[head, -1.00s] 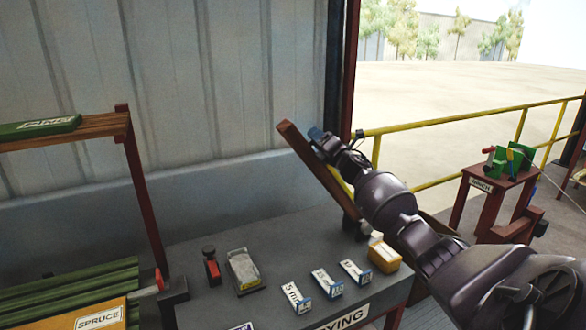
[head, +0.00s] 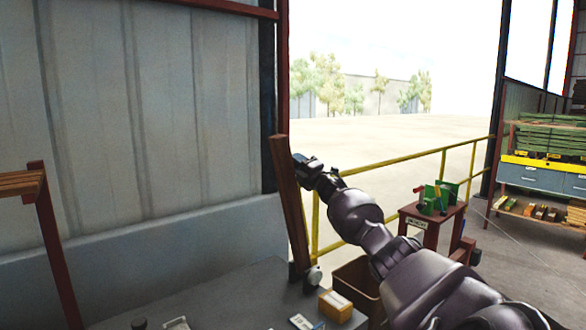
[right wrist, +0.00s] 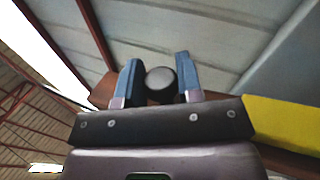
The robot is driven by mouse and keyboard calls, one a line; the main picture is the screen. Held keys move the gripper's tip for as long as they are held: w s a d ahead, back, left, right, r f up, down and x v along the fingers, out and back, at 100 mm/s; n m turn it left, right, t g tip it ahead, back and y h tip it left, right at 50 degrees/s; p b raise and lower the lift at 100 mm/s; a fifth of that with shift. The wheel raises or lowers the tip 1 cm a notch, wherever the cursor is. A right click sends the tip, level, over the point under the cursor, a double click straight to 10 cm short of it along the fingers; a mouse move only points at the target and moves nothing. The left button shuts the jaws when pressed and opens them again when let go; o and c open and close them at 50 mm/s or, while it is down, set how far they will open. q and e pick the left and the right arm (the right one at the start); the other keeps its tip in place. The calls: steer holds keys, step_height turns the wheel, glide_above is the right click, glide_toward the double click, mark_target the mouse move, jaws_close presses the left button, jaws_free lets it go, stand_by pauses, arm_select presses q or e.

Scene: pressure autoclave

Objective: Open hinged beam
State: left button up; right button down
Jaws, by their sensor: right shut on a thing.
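The hinged beam (head: 288,200) is a brown wooden bar standing steeply, tilted slightly to the left, with its foot at a dark hinge on the grey bench. My right gripper (head: 303,162) is at the beam's right side near its top. In the right wrist view, the blue fingers (right wrist: 155,82) are on either side of a round black knob (right wrist: 161,80), shut on it. The brown beam (right wrist: 104,90) shows behind the fingers there. My left gripper is not in view.
The grey bench (head: 235,292) carries a yellow box (head: 335,307) and a white label card (head: 302,321). A brown bin (head: 357,283) stands right of the bench. A yellow railing (head: 400,155) runs behind. A red stand (head: 432,228) with a green device is farther right.

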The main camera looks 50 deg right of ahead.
steer(key=c, duration=0.8)
jaws_free()
steer(key=shift+a, duration=0.1)
steer(key=shift+v, duration=5.35)
